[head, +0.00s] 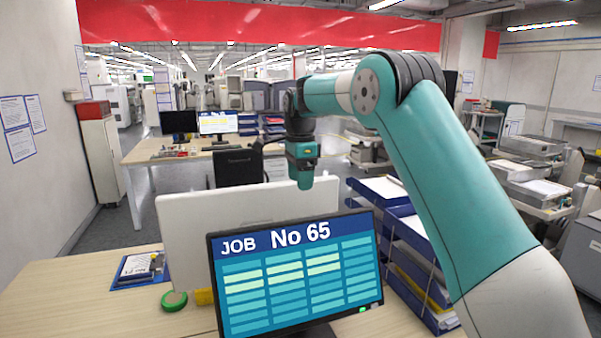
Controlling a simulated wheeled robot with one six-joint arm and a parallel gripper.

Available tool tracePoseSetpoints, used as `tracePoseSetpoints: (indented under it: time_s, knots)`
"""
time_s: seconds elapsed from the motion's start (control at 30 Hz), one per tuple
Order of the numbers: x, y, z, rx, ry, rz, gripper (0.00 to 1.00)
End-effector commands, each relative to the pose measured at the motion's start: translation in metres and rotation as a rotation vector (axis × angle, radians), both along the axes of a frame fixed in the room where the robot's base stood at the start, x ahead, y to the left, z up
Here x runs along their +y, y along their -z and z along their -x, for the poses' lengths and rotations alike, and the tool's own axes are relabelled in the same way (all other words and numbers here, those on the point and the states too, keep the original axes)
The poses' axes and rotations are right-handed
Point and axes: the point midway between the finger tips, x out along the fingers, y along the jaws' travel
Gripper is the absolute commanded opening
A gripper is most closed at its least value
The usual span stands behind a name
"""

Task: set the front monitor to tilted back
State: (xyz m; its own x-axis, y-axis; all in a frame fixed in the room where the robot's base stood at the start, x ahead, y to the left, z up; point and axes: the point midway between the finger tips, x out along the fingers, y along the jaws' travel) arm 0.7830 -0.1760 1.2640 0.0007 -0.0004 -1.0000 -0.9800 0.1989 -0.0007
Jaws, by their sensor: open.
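The front monitor (297,275) stands on the near desk, with a black frame and a lit blue screen reading "JOB No 65". Its screen faces me, and its lower edge and stand are partly cut off by the frame. I cannot tell its exact backward tilt. My gripper (305,182) points down at the end of my teal arm, above and behind the monitor's top edge, apart from it. It is small in the view, and its fingers are hard to make out; nothing shows held in it.
A white panel (190,235) stands just behind the monitor. A green tape roll (174,300) and a blue-edged card (138,268) lie on the desk (60,300) at left. Stacked blue trays (385,188) stand at right. Another desk with two monitors is farther back.

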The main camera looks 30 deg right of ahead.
Motion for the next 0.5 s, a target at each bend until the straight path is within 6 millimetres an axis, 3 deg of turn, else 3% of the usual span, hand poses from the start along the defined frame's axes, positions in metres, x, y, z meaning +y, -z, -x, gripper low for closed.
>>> tracePoseSetpoints:
  time_s: [0.2, 0.5]
  knots:
    - [0.0, -0.025, 0.0, -0.001, 0.0, 0.0, 0.62]
    - [0.0, -0.029, 0.0, 0.002, 0.0, 0.0, 0.62]
